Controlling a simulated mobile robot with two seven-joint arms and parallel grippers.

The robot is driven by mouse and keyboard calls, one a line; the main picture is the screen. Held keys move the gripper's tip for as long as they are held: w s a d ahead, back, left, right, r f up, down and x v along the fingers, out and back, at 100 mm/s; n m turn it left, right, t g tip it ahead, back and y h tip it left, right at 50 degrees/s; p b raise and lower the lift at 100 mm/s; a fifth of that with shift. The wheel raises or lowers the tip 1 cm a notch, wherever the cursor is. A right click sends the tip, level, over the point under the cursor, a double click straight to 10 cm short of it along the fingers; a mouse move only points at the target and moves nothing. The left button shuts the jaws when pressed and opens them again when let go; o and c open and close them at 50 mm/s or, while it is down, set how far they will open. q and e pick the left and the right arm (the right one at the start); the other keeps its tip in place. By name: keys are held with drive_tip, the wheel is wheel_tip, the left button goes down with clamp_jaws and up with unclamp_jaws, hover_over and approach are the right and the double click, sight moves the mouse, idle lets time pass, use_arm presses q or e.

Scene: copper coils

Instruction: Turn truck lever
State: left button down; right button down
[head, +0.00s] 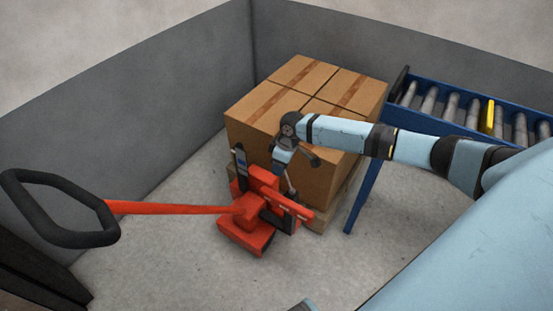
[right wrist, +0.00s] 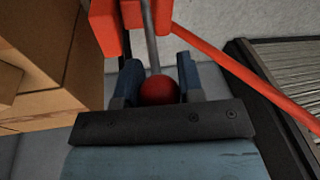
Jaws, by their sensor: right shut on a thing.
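The red pallet truck (head: 256,216) stands on the floor in front of the stacked boxes. Its long red handle bar (head: 170,208) runs left to a black loop grip (head: 62,240). My right gripper (head: 287,172) reaches down over the truck from the right. In the right wrist view, its fingers (right wrist: 158,88) are shut on the red ball knob of the truck lever (right wrist: 159,91). The lever's grey rod runs from the knob up to the red truck body. My left gripper is not in view.
Cardboard boxes (head: 337,127) on a pallet stand right behind the truck and close to my right gripper. A blue roller conveyor (head: 470,128) stands at the right. Grey walls (head: 130,110) close the corner behind. Open concrete floor (head: 180,270) lies in front.

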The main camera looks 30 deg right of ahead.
sight(287, 178)
drive_tip(key=s+t+p, duration=0.1)
drive_tip(key=s+d+r+t+y+p, duration=0.1)
drive_tip(key=p, duration=0.1)
drive_tip(key=shift+s+r, duration=0.1)
drive_tip(key=shift+s, duration=0.2)
use_arm(q)
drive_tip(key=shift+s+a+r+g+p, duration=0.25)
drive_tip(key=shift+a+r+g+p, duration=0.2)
drive_tip(key=shift+p, duration=0.35)
use_arm(e)
drive_tip(key=shift+s+d, duration=0.2)
drive_tip(key=shift+s, duration=0.35)
drive_tip(key=c, duration=0.8)
unclamp_jaws()
drive_tip(key=shift+o, duration=0.2)
use_arm(q)
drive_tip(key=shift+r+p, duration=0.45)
drive_tip(key=shift+p, duration=0.7)
use_arm(e)
drive_tip(key=v, duration=1.3)
drive_tip(key=shift+s+d+r, duration=0.15)
drive_tip(key=shift+s+r, duration=0.1)
drive_tip(key=shift+r, duration=0.05)
